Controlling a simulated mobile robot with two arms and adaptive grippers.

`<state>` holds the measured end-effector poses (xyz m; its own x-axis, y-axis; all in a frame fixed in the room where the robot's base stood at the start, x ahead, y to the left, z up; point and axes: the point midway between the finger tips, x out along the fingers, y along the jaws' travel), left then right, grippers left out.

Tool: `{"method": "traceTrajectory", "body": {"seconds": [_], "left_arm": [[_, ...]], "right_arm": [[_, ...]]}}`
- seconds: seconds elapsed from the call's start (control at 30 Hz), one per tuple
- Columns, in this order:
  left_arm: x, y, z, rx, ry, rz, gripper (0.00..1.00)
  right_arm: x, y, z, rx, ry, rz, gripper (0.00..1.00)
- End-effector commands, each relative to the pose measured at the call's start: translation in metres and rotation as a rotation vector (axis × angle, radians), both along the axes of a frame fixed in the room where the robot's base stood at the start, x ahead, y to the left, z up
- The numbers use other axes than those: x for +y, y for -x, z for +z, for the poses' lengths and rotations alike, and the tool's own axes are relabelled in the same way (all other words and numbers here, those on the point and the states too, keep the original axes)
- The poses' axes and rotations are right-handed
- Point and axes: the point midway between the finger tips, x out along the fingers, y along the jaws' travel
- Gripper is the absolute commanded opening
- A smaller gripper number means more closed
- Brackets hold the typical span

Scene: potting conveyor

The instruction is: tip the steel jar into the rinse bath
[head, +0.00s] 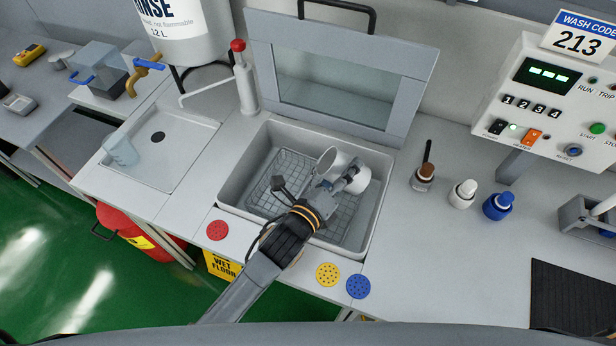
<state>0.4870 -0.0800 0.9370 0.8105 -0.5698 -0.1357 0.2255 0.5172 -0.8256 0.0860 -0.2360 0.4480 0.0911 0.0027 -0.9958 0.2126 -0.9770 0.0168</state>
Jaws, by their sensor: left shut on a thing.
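The rinse bath (376,215) is a grey tub set in the bench, with a wire basket (270,180) inside. My left gripper (340,184) is over the right half of the bath and is shut on the steel jar (357,168). The jar looks pale and cylindrical and is tilted; the gripper hides part of it. A round pale disc shape (326,160) shows at its left; I cannot tell if it is the jar's mouth or a lid. The jar's contents are not visible. My right gripper is not in view.
A raised lid with a window (333,103) stands behind the bath. A red-topped spout (243,78) is at the back left. Brown, white (463,194) and blue (497,205) bottles stand to the right. A sink with a clear cup (121,150) is at left.

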Motion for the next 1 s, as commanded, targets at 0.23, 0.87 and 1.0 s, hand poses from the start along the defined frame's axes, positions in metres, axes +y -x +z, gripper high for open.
{"method": "traceTrajectory", "body": {"seconds": [0.23, 0.87, 1.0], "left_arm": [[0.001, 0.000, 0.000, 0.001, 0.020, 0.000, 0.29], [0.001, -0.001, -0.003, 0.015, 0.082, 0.001, 0.29], [0.001, -0.001, -0.004, 0.020, 0.098, 0.000, 0.29]], "right_arm": [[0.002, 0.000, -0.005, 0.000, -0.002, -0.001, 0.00], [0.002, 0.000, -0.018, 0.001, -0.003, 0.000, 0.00], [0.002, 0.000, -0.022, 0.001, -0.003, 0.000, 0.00]]}}
